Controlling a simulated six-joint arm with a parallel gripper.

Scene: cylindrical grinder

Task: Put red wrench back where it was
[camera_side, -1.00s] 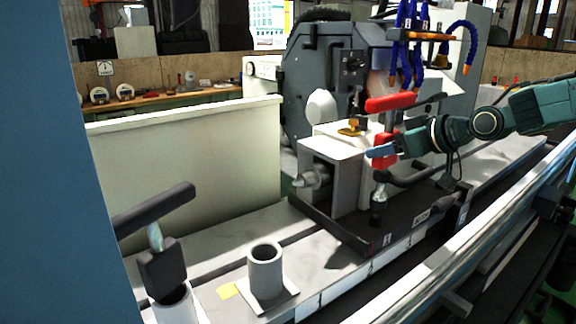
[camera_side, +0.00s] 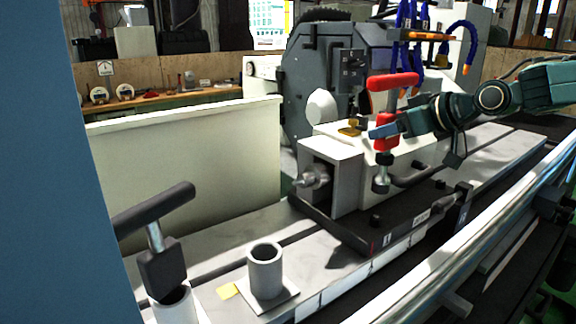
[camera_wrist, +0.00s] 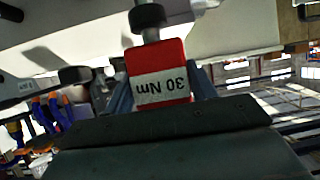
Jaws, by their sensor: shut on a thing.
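The red wrench (camera_side: 394,80) has a red T-handle, a red block and a metal socket end. It is held upright above the black base plate of the tailstock. Its socket end hangs apart from a dark bolt head (camera_side: 375,220). My gripper (camera_side: 386,131) is shut on the red block from the right. In the wrist view, the wrench's block (camera_wrist: 160,75) reads "30 Nm" and sits between my fingers. An empty grey tube holder (camera_side: 265,268) with a square foot stands at the front left. A black T-handle wrench (camera_side: 160,268) stands in another holder (camera_side: 174,308).
The light tailstock housing (camera_side: 335,165) and a curved dark lever (camera_side: 415,177) are close beside the wrench. The grinding wheel housing and blue coolant hoses (camera_side: 425,40) are behind. A long bright rail (camera_side: 440,255) runs along the front. The table between the tailstock and the grey holder is clear.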

